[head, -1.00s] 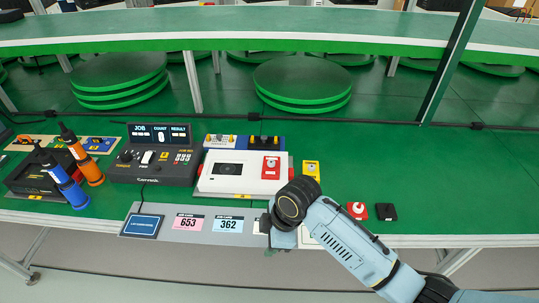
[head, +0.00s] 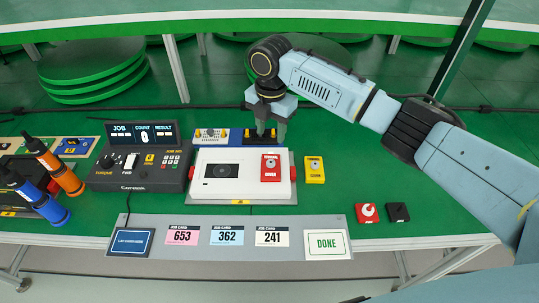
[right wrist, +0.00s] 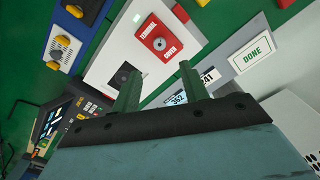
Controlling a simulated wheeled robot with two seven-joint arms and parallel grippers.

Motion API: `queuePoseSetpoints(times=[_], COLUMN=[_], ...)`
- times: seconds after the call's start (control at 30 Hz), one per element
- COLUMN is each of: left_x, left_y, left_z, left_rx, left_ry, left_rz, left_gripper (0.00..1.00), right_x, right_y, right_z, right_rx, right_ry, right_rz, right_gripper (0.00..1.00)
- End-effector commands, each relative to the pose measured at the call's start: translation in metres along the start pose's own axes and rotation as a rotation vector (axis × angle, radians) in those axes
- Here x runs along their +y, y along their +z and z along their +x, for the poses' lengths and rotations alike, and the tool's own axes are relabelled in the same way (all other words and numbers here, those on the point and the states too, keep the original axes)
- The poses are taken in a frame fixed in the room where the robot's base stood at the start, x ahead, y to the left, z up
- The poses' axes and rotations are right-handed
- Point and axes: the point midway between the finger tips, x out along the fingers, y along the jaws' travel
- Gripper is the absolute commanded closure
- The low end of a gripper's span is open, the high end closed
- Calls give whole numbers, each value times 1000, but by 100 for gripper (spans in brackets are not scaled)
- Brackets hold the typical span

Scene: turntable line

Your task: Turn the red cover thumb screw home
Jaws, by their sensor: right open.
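The red terminal cover (head: 271,177) lies on the right part of the white unit (head: 215,185), with a small grey thumb screw (head: 270,162) in it. In the right wrist view the red cover (right wrist: 157,27) and its screw (right wrist: 160,43) show beyond the fingertips. My right gripper (head: 267,133) points down behind the red cover, near the blue holder at the unit's back edge. Its two fingers (right wrist: 156,78) are apart with nothing between them. How far the screw is turned in is too small to tell. My left gripper is not in view.
A yellow terminal cover (head: 315,171) lies right of the unit. Red (head: 367,213) and black (head: 397,212) pieces lie farther right. The controller (head: 138,165) and orange (head: 62,172) and blue (head: 45,198) drivers stand left. Job cards and a DONE card (head: 326,244) lie in front.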

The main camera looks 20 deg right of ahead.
Motion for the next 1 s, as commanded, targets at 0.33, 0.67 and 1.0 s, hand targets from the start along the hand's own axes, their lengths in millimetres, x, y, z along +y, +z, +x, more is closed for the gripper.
queuePoseSetpoints(times=[0.33, 0.67, 1.0], left_x=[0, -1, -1], left_y=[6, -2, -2], left_z=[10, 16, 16], left_rx=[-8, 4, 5], left_ry=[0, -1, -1], left_rz=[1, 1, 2], left_gripper=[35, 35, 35], right_x=[0, 0, 0], right_y=[-1, -1, 0], right_z=[76, 111, 112], right_rx=[0, -1, -1], right_ry=[-1, 2, 3], right_rz=[1, 1, 1], right_gripper=[56, 56, 60])
